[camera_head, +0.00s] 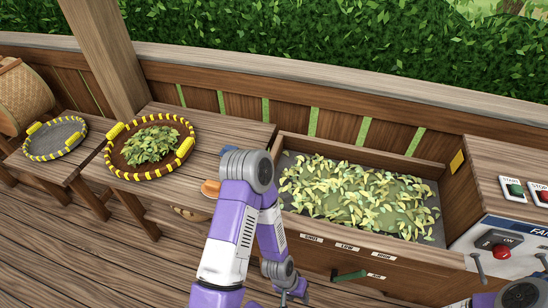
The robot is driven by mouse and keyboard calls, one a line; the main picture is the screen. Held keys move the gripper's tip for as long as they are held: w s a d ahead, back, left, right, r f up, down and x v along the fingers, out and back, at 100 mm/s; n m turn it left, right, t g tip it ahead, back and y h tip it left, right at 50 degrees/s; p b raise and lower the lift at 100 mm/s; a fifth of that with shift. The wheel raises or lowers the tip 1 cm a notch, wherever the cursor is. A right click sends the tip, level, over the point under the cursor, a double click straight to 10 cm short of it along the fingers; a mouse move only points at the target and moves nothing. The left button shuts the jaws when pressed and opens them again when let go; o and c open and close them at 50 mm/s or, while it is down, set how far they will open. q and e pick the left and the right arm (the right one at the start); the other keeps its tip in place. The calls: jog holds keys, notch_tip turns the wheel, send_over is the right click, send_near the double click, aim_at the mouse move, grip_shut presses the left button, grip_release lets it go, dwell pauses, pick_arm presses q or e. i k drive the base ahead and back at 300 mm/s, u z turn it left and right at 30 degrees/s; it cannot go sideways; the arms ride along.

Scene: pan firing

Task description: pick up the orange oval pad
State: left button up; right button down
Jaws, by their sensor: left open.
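The orange oval pad (210,188) lies on the wooden table near its front right edge, just left of my left arm's raised elbow. The arm stands close beside it and may cover part of its right side. My left gripper (296,294) points down at the bottom of the view, in front of the pan-firing box, below and right of the pad and well apart from it. It is open, small in the picture, and I see nothing held in it. My right gripper is out of view.
A round basket with yellow grips (112,166) holds green leaves on the same table. A grey tray (32,152) sits on a lower table at left. The wooden firing box (292,145) holds many leaves. A green handle (349,276) and a control panel (470,240) are at right.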

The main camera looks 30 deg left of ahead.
aim_at(211, 190)
jog(key=u, duration=1.8)
